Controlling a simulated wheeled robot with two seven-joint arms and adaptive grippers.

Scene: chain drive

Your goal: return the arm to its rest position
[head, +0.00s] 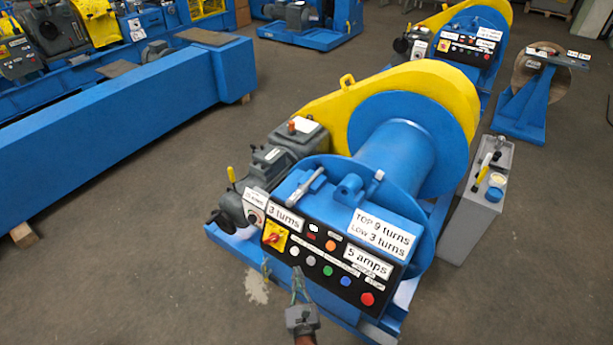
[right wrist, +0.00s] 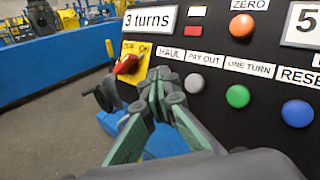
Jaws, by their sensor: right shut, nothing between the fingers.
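My right gripper (head: 298,277) is in front of the lower left part of the black control panel (head: 318,262) of a blue and yellow drum machine. In the right wrist view its two fingers (right wrist: 163,80) are closed together at the tips, with nothing between them. They overlap the panel's lower left edge, right of the red rotary switch (right wrist: 126,64) on its yellow plate and left of the grey button (right wrist: 195,83). I cannot tell whether the fingertips touch the panel. My left gripper is not in view.
The panel carries several buttons, among them a green one (head: 328,270) and a red one (head: 367,299). A grey box (head: 470,215) stands right of the machine. A long blue beam (head: 120,130) lies at the left. The floor (head: 110,270) at lower left is clear.

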